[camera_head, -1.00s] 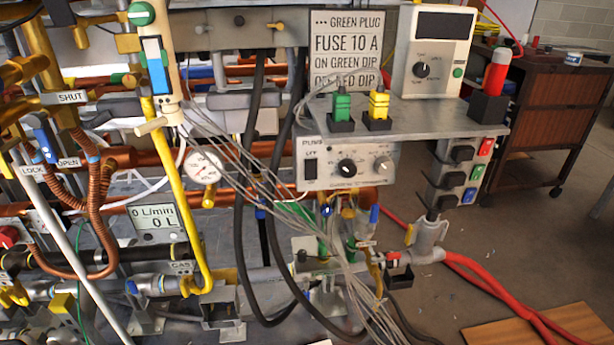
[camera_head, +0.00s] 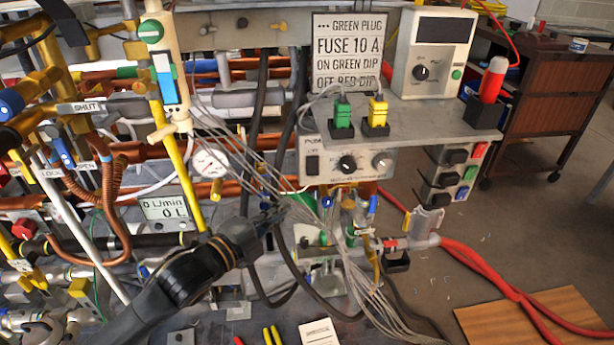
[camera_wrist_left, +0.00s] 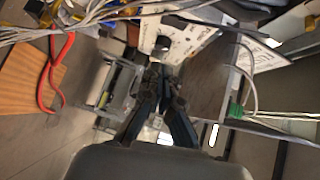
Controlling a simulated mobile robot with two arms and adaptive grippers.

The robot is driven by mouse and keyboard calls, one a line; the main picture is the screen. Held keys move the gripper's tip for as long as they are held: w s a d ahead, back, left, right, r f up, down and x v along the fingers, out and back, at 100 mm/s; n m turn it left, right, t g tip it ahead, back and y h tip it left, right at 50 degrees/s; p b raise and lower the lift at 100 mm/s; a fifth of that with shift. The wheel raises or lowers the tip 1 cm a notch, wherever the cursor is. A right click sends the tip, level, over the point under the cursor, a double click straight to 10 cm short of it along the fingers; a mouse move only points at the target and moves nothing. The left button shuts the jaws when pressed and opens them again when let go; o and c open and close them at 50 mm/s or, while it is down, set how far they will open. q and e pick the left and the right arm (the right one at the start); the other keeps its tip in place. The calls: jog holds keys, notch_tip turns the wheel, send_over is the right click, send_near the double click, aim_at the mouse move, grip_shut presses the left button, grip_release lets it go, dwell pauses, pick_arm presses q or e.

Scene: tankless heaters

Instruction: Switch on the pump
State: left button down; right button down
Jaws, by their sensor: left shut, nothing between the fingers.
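The pump box (camera_head: 328,178) is a pale panel under the grey shelf, with a dark rocker switch (camera_head: 312,163) at its left end and two knobs to the right. In the first frame its label reads "PUM..." with "OFF" above the rocker. The rocker's position is too small to tell. My left gripper (camera_head: 282,207) is shut and empty, below and left of the box, among thin grey cables. In the left wrist view its fingers (camera_wrist_left: 161,78) point toward the panel (camera_wrist_left: 185,35) and one dark knob (camera_wrist_left: 160,43). My right gripper is out of view.
Grey cables (camera_head: 335,260) hang across the space below the box. A green plug (camera_head: 343,113) and a yellow plug (camera_head: 377,112) stand on the shelf (camera_head: 440,117) above. A pressure gauge (camera_head: 209,165) and yellow pipe (camera_head: 181,175) are left of the box.

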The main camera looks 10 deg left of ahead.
aim_at(317, 173)
pick_arm(q)
jog(key=shift+w, duration=0.1)
